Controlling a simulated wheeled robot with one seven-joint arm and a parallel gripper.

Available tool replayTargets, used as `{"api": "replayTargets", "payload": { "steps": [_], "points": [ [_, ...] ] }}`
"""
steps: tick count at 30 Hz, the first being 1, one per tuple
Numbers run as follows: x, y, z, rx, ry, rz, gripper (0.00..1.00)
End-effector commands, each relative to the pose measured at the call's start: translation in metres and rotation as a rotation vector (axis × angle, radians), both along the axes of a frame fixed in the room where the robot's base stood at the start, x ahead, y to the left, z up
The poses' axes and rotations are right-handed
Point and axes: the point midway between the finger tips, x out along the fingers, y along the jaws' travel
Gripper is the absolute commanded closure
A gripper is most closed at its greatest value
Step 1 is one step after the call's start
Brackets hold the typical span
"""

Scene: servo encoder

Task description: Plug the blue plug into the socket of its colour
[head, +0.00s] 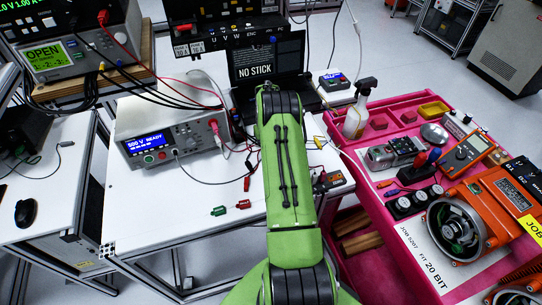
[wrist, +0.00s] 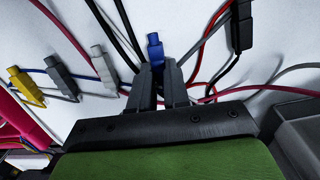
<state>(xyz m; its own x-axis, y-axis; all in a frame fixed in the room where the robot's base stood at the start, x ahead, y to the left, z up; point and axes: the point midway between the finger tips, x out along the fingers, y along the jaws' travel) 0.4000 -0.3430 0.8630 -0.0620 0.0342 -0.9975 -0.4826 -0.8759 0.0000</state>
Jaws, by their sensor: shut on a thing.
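The blue plug (wrist: 154,50) shows in the wrist view, standing up between the tips of my gripper (wrist: 160,72). My gripper is shut on it, above or close to a white surface; I cannot tell the gap. In the head view my green arm hides my gripper and the plug. A black unit (head: 228,37) marked U V W ENC stands at the back in the head view.
In the wrist view a yellow plug (wrist: 27,86), a grey plug (wrist: 60,76) and a white plug (wrist: 103,66) lie left of my gripper, with loose cables around. In the head view a power supply (head: 165,140) stands left of my arm; a pink cart (head: 345,138) is at right.

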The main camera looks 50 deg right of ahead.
Motion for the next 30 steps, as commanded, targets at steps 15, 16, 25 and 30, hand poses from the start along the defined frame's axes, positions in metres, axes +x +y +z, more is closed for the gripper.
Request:
{"api": "replayTargets", "payload": {
  "steps": [15, 16, 25, 30],
  "points": [
    [0.0, 0.0, 0.023, 0.0, 0.0, 0.0, 1.0],
    [0.0, 0.0, 0.025, 0.0, 0.0, 0.0, 1.0],
    [0.0, 0.0, 0.051, 0.0, 0.0, 0.0, 1.0],
    [0.0, 0.0, 0.05, 0.0, 0.001, 0.0, 1.0]
  ]
}}
